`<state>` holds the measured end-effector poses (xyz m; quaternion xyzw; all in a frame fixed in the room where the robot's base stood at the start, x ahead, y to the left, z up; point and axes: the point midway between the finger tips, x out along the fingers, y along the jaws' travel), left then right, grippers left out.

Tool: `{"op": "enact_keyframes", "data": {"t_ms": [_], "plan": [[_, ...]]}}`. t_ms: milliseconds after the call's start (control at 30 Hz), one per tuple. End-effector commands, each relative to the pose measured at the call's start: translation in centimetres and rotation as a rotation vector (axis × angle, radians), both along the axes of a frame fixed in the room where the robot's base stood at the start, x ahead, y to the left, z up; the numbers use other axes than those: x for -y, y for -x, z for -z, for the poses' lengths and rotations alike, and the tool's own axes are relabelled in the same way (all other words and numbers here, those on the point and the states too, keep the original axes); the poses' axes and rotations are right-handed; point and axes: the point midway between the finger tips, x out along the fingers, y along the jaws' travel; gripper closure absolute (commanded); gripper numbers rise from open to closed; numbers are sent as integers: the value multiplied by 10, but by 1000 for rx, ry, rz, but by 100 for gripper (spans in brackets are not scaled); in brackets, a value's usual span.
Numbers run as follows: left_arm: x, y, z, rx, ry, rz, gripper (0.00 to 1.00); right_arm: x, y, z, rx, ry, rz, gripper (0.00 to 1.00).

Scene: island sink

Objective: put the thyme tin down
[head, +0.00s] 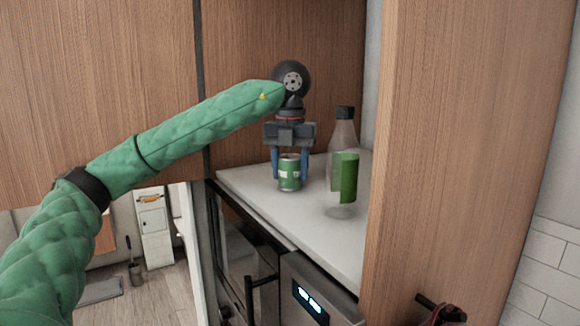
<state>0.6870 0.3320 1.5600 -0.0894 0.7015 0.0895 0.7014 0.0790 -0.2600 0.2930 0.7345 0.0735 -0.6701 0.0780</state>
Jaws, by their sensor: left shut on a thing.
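The thyme tin (289,173) is a small green can with a pale label band, upright at the back of the white counter (300,228). My left gripper (290,176) points down over it, with one blue finger on each side of the tin, and is shut on it. The tin's base looks at or very near the counter surface; I cannot tell for sure whether it touches.
A clear bottle (342,165) with a black cap and green label stands just right of the tin. A wooden panel (455,150) bounds the counter on the right. An oven (245,255) with a lit display is below. The counter's front part is clear.

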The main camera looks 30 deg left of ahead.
Motion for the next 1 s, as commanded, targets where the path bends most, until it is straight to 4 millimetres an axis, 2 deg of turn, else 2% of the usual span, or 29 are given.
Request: {"op": "enact_keyframes", "data": {"t_ms": [367,400,500,1000], "plan": [[0,0,4,0,0,0,75,3,0,3,0,2,-1,64],[0,0,4,0,0,0,50,3,0,3,0,2,-1,64],[0,0,3,0,0,0,30,2,0,2,0,2,-1,64],[0,0,-5,1,1,1,30,-2,0,3,0,-2,0,64]]}}
